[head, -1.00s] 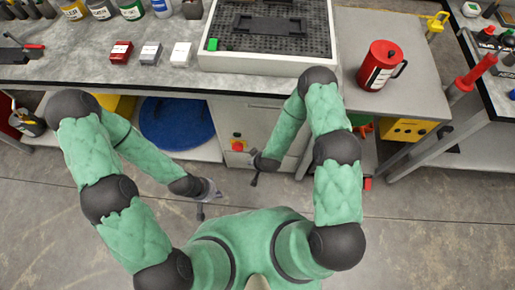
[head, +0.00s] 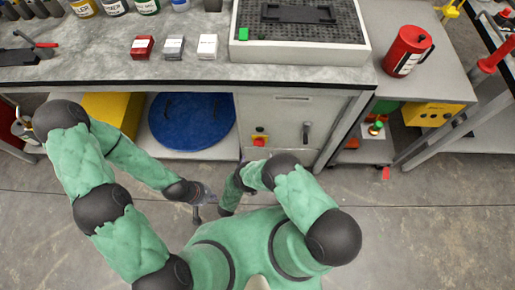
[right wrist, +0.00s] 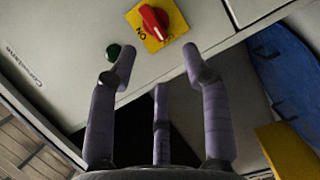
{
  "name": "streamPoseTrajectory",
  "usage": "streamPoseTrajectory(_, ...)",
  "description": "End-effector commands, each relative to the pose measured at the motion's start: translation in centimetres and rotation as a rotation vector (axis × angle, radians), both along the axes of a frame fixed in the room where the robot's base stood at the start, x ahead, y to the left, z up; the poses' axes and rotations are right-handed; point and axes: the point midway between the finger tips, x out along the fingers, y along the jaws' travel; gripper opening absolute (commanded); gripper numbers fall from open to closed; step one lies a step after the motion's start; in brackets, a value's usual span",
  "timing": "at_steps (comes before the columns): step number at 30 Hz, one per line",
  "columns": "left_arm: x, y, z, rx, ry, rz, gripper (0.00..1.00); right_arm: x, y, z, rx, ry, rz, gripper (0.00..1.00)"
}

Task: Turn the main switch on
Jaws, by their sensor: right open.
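The main switch is a red knob on a yellow plate (head: 259,140) on the grey cabinet front under the bench. It is larger in the right wrist view (right wrist: 154,20), at the top, with upside-down lettering on its plate. A green button (right wrist: 113,52) is beside it. I cannot tell the knob's setting for sure. My right gripper (right wrist: 158,75) is open and empty, its fingers spread short of the cabinet front and apart from the knob. In the head view it is mostly hidden by my arm. My left gripper (head: 202,200) hangs low, left of the cabinet; its finger state is unclear.
A dark handle (head: 306,132) is on the cabinet right of the switch. A blue round item (head: 192,121) and a yellow box (head: 112,113) are on the low shelf at left. The bench edge (head: 170,84) overhangs the cabinet. The floor in front is clear.

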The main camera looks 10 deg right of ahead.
Motion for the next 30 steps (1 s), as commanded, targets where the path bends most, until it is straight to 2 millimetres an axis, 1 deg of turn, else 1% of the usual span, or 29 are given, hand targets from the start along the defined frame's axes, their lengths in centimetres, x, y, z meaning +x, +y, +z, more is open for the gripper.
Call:
streamPoseTrajectory(1, 0.0, 0.0, -0.1, 0.000, 0.000, 0.000, 0.00, -0.5, 0.0, 0.0, -0.031, -0.005, -0.007, 0.49)
streamPoseTrajectory(3, 0.0, 0.0, -0.2, 0.000, 0.000, 0.000, 0.00, -1.0, 0.0, 0.2, -0.062, -0.007, -0.018, 0.49)
streamPoseTrajectory(5, 0.0, 0.0, -0.2, 0.000, 0.000, 0.000, 0.00, -1.0, -0.2, 0.3, -0.076, -0.007, -0.024, 0.49)
streamPoseTrajectory(8, 0.0, 0.0, -0.4, 0.000, -0.001, 0.000, 0.00, -0.5, -0.7, 0.3, -0.080, -0.007, -0.028, 0.49)
streamPoseTrajectory(11, 0.0, 0.0, -0.7, 0.000, -0.001, 0.000, 0.00, 0.6, -1.6, 0.3, -0.079, -0.008, -0.029, 0.49)
streamPoseTrajectory(21, 0.0, 0.0, -2.1, 0.000, -0.001, 0.000, 0.00, 5.2, -5.2, 0.2, -0.077, -0.008, -0.027, 0.49)
streamPoseTrajectory(25, 0.0, 0.0, -2.4, 0.000, -0.001, 0.000, 0.00, 6.4, -6.1, 0.2, -0.077, -0.007, -0.025, 0.49)
streamPoseTrajectory(30, 0.0, 0.0, -2.6, 0.000, -0.001, 0.000, 0.00, 7.1, -6.7, 0.2, -0.078, -0.006, -0.024, 0.49)
